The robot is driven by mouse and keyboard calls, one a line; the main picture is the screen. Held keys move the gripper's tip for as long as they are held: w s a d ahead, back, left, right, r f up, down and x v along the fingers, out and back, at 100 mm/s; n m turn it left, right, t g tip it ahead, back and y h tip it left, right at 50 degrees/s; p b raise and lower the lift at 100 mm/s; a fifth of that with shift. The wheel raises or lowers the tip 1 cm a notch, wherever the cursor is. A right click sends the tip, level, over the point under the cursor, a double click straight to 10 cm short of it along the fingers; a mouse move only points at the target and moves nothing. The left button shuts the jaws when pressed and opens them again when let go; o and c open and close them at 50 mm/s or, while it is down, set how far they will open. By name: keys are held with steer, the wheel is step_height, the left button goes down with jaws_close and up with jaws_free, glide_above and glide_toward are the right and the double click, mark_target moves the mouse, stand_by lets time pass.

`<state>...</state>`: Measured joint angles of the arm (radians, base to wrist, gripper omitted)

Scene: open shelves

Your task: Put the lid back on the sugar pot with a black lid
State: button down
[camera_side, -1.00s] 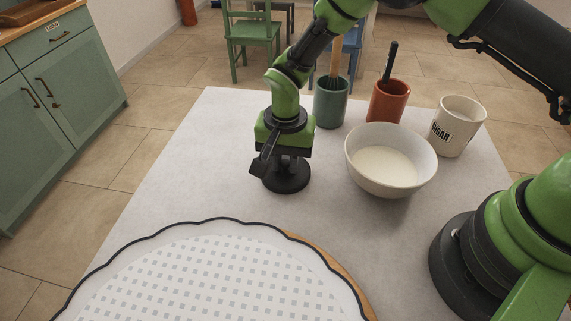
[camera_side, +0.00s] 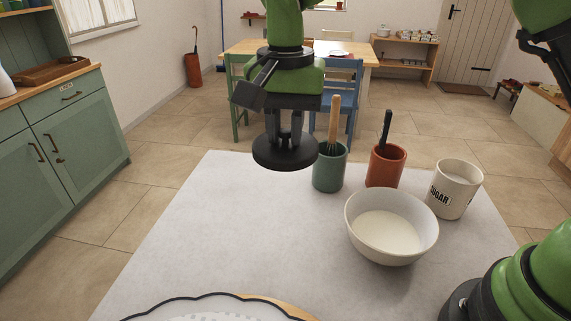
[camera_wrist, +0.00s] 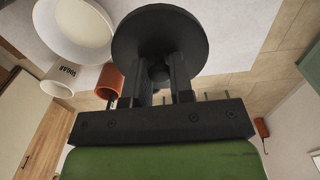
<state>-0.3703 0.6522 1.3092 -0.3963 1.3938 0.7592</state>
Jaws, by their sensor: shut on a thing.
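My gripper (camera_side: 285,125) is shut on the black lid (camera_side: 285,153) and holds it level, well above the table's left part. In the wrist view the fingers (camera_wrist: 160,85) pinch the knob of the lid (camera_wrist: 160,35). The cream sugar pot (camera_side: 455,190), marked SUGAR, stands upright and open at the right of the table, behind the white bowl. It also shows at the left of the wrist view (camera_wrist: 60,82). The lid is apart from the pot, to its left and higher.
A white bowl (camera_side: 391,232) with pale contents stands in front of the pot. A green crock (camera_side: 329,172) with a whisk and an orange crock (camera_side: 384,168) with a dark-handled tool stand left of the pot. A scalloped tray (camera_side: 215,310) lies at the front. The table's left side is clear.

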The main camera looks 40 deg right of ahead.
steer(key=shift+w+d+r, duration=0.1)
steer(key=shift+d+r, duration=0.1)
steer(key=shift+r, duration=0.4)
steer(key=shift+d+r, duration=0.2)
steer(key=shift+r, duration=0.35)
steer(key=s+d+m, duration=0.3)
steer(key=d+m, duration=0.1)
steer(key=d, duration=0.9)
steer(key=s+d+m, duration=0.3)
steer(key=d+m, duration=0.1)
steer(key=d, duration=1)
steer(key=s+d+m, duration=0.4)
steer(key=s+d, duration=0.3)
steer(key=s, duration=0.1)
step_height(320, 180, down, 12)
steer(key=shift+a+r, duration=0.2)
steer(key=shift+a, duration=0.1)
steer(key=shift+w+f, duration=0.1)
steer(key=shift+f, duration=0.1)
